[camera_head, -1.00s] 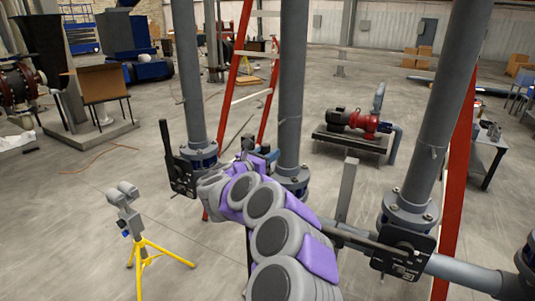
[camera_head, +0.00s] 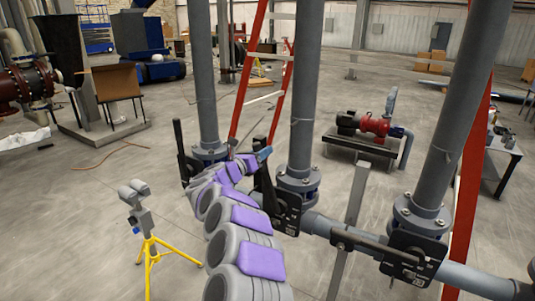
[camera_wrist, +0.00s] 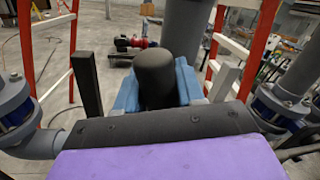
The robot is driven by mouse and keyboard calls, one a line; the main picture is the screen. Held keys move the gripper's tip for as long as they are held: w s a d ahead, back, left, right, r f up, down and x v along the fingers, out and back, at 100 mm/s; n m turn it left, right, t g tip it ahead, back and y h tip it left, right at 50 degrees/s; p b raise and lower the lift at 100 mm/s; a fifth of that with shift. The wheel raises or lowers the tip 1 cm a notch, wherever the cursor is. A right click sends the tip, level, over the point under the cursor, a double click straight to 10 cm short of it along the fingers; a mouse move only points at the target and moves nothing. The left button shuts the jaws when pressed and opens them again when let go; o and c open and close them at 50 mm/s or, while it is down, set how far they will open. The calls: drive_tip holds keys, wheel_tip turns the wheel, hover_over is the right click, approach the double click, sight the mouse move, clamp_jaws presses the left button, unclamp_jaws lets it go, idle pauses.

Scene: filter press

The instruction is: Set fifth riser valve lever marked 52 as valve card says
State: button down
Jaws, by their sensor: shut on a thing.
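My gripper (camera_head: 262,155) is at the upper end of a black valve lever (camera_head: 264,182) on the middle riser. In the wrist view, the blue fingers of my gripper (camera_wrist: 155,92) are on both sides of a black rounded lever end (camera_wrist: 155,72), closed on it. This lever stands nearly upright, leaning a little left, above its black plate (camera_head: 288,212). The markings on the plates are too small to read, so I cannot confirm the 52. No valve card can be made out. My arm covers part of the lever's surroundings.
The left riser's black lever (camera_head: 179,140) stands upright. The right riser's lever (camera_head: 362,241) lies nearly along the horizontal pipe. A red ladder (camera_head: 250,70) stands behind the risers. A yellow tripod (camera_head: 150,250) stands at lower left. A red pump (camera_head: 374,125) sits behind.

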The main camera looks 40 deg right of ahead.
drive_tip(key=w+a+f+n+t, duration=0.1)
drive_tip(key=w+a+f+n, duration=0.3)
drive_tip(key=w+f+n, duration=0.4)
drive_tip(key=shift+w+f+n+t+h+b, duration=0.35)
drive_tip(key=shift+w+f, duration=0.4)
drive_tip(key=shift+w, duration=0.85)
drive_tip(key=c, duration=1)
unclamp_jaws()
drive_tip(key=shift+w+d+f, duration=0.1)
drive_tip(key=shift+d+f, duration=0.05)
drive_tip(key=shift+o, duration=1.1)
drive_tip(key=shift+w+d+f, duration=0.2)
drive_tip(key=shift+d+f, duration=0.1)
drive_tip(key=shift+d, duration=0.25)
drive_tip(key=shift+s+r, duration=0.1)
